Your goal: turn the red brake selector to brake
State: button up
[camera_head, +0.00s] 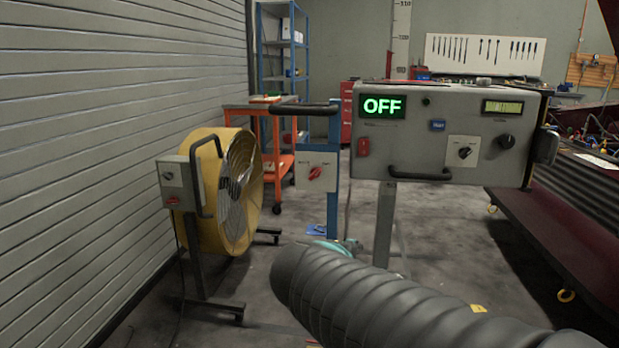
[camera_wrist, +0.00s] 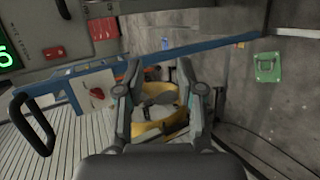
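A red selector knob (camera_head: 316,172) sits on a pale plate on the blue post (camera_head: 333,200), left of the grey control box. It also shows in the wrist view (camera_wrist: 97,93), left of my gripper. The lettering beside it is too small to read in both views. My gripper (camera_wrist: 160,75) is open and empty in the wrist view, with its fingers apart and the yellow fan seen between them. It is apart from the knob, to its right in that picture. In the head view a grey ribbed shape crosses the lower right and hides what lies behind it.
The grey control box (camera_head: 452,115) shows a green OFF display (camera_head: 382,106), a red switch and dark knobs. A black handle (camera_head: 305,109) tops the blue post. A yellow fan (camera_head: 225,190) with its own red switch stands left.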

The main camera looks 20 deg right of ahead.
jog(key=w+r+n+t+h, duration=0.2)
jog(key=w+r+n+t, duration=0.1)
jog(key=w+r+n, duration=0.4)
jog(key=n+t+y, duration=0.1)
jog(key=n+t, duration=0.3)
send_near(316, 175)
jog(key=shift+n, duration=0.3)
jog(key=p+x, duration=0.1)
jog(key=x, duration=0.8)
jog(key=shift+w+d, duration=0.1)
jog(key=shift+w, duration=0.1)
grip_shut()
